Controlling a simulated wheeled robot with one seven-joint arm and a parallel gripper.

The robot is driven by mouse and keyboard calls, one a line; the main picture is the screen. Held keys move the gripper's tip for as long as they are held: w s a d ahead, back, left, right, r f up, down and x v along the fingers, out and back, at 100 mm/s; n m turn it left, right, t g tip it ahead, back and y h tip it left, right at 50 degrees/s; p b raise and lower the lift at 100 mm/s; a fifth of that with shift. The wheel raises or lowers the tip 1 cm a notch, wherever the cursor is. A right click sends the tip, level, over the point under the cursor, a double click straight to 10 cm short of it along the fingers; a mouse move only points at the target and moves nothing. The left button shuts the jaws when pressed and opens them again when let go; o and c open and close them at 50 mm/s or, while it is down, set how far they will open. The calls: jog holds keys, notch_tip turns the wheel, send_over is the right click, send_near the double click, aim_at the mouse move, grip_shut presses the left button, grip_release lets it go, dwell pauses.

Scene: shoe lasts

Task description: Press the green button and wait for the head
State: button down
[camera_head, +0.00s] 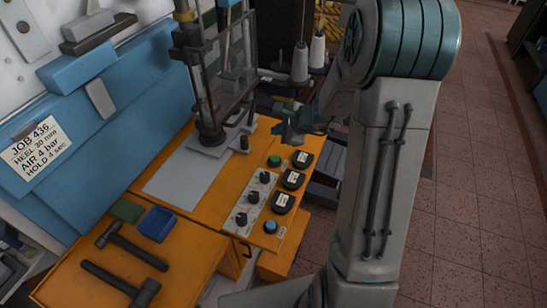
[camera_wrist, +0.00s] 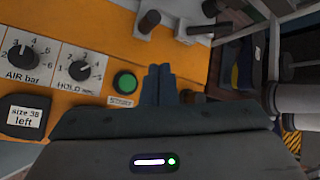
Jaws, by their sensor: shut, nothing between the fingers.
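The green button (camera_head: 274,160) is a round cap on the orange bench's control area, and it shows in the wrist view (camera_wrist: 125,82) with a dark rim. My gripper (camera_head: 283,128) is shut and empty. In the wrist view my fingers (camera_wrist: 158,84) sit together just right of the button, apart from it in the picture; their height above the panel is hard to judge. The press (camera_head: 210,132) stands left of the button behind a clear guard (camera_head: 222,72), over a grey plate. I cannot tell how far its head is lowered.
Three black knobs (camera_head: 253,197) and a blue button (camera_head: 270,226) lie nearer on the panel. Black labelled pieces (camera_head: 293,180) line its right edge. Thread cones (camera_head: 300,63) stand behind my gripper.

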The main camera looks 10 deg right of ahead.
jog(key=b, duration=0.6)
send_over(278, 159)
notch_tip(278, 159, down, 8)
jog(key=shift+a+r, duration=0.1)
jog(key=shift+r, duration=0.15)
jog(key=shift+f+b, duration=0.7)
jog(key=shift+b, duration=0.15)
jog(key=shift+f, duration=0.15)
dwell(0.9)
jog(key=shift+f+b, duration=0.3)
jog(key=shift+b, duration=0.4)
jog(key=shift+f+b, duration=0.45)
jog(key=shift+b, duration=0.2)
dwell(0.4)
jog(key=shift+r, duration=0.1)
jog(key=shift+r+p, duration=0.6)
jog(key=shift+r, duration=0.2)
